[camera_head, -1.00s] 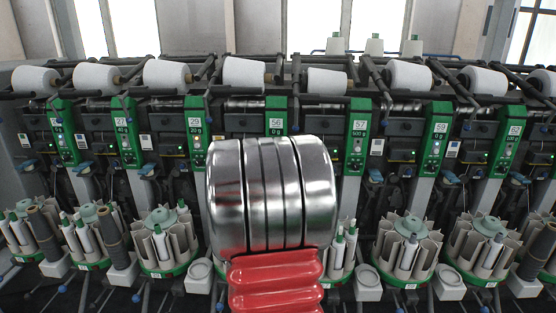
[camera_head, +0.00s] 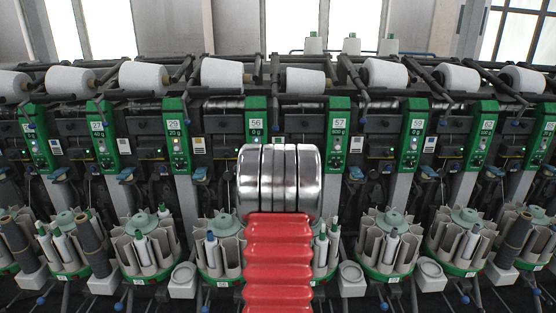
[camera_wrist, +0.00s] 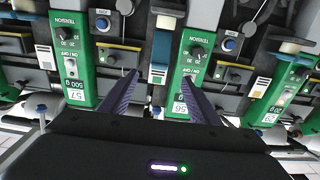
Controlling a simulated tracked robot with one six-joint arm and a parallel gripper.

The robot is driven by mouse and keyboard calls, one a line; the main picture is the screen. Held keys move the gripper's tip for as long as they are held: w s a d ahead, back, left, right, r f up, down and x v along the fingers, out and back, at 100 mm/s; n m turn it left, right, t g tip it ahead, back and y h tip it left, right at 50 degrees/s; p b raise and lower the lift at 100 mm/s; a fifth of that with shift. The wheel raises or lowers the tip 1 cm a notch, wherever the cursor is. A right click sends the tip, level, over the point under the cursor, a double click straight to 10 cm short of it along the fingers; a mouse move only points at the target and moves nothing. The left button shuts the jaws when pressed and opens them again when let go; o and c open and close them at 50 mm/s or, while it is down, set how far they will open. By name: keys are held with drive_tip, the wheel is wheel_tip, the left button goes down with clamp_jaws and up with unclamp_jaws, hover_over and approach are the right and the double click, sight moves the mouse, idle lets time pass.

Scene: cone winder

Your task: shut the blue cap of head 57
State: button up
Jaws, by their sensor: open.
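The green panel of head 57 (camera_head: 338,130) is right of centre in the head view. A small blue part (camera_head: 355,173), apparently its cap, sits at the panel's lower right; I cannot tell if it is open. The wrist view is upside down: panel 57 (camera_wrist: 72,55) is at left and panel 56 (camera_wrist: 172,75) right of centre. A blue piece (camera_wrist: 27,6) beside panel 57 is cut off at the upper left corner. My gripper (camera_wrist: 158,78) is open and empty, its dark fingers pointing between panels 57 and 56. My own arm hides it in the head view.
Another blue piece (camera_wrist: 168,48) lies beside panel 56, near the right fingertip. Panels 59 (camera_head: 413,135) and 29 (camera_head: 178,135) flank these heads. White cones (camera_head: 305,81) sit above, and round bobbin magazines (camera_head: 384,242) jut out below.

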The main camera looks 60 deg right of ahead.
drive_tip(key=shift+x, duration=6.75)
drive_tip(key=shift+c, duration=0.4)
